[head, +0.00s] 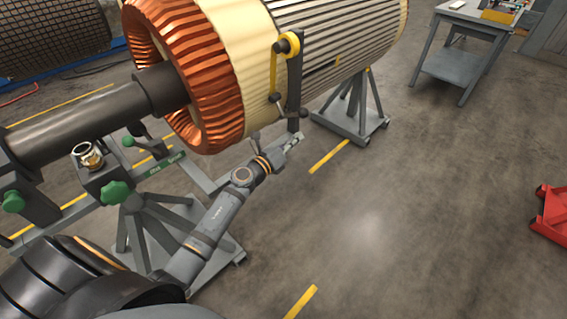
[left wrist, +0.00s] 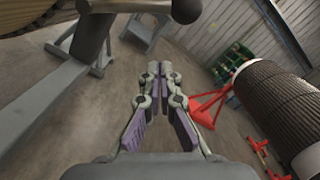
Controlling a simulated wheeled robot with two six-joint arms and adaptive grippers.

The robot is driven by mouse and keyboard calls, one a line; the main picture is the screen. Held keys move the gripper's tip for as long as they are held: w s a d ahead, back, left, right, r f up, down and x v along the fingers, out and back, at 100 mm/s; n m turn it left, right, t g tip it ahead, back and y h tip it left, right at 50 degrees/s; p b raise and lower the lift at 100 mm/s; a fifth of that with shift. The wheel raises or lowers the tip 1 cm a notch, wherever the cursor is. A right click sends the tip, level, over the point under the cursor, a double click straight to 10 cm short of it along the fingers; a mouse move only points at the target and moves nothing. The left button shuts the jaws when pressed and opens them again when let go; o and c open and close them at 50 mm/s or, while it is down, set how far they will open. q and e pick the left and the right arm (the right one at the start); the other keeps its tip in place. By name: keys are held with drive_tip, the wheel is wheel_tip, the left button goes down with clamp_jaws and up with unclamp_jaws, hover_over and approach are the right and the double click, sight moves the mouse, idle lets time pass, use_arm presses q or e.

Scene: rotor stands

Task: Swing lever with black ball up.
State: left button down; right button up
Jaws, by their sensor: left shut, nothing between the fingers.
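A dark lever (head: 295,82) hangs down from a yellow-ringed pivot (head: 287,44) on the side of the large rotor (head: 270,40). A black ball (head: 275,98) shows beside its lower part. In the left wrist view a dark bar with a rounded black end (left wrist: 186,11) crosses the top edge, close to the camera and partly cut off. My left gripper (head: 296,137) is just below the lever's lower end in the head view; contact cannot be told. Its fingers (left wrist: 161,70) are shut with nothing between them. My right gripper is not in view.
A grey stand (head: 352,112) holds the rotor's far end. Another stand with green knobs (head: 115,192) is at the left. A grey workbench (head: 460,50) stands at the back right and a red frame (head: 551,215) at the right edge. The floor between is clear.

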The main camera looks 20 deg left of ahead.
use_arm(q)
drive_tip(key=b+v, duration=0.2)
drive_tip(key=v, duration=0.6)
drive_tip(key=shift+s+a+b, duration=0.25)
drive_tip(key=shift+a+b, duration=0.15)
drive_tip(key=shift+a, duration=0.05)
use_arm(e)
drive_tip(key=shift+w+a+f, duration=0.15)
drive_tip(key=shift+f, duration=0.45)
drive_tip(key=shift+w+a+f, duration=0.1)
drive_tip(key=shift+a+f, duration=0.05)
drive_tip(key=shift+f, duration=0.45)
use_arm(q)
drive_tip(key=shift+d+r, duration=0.1)
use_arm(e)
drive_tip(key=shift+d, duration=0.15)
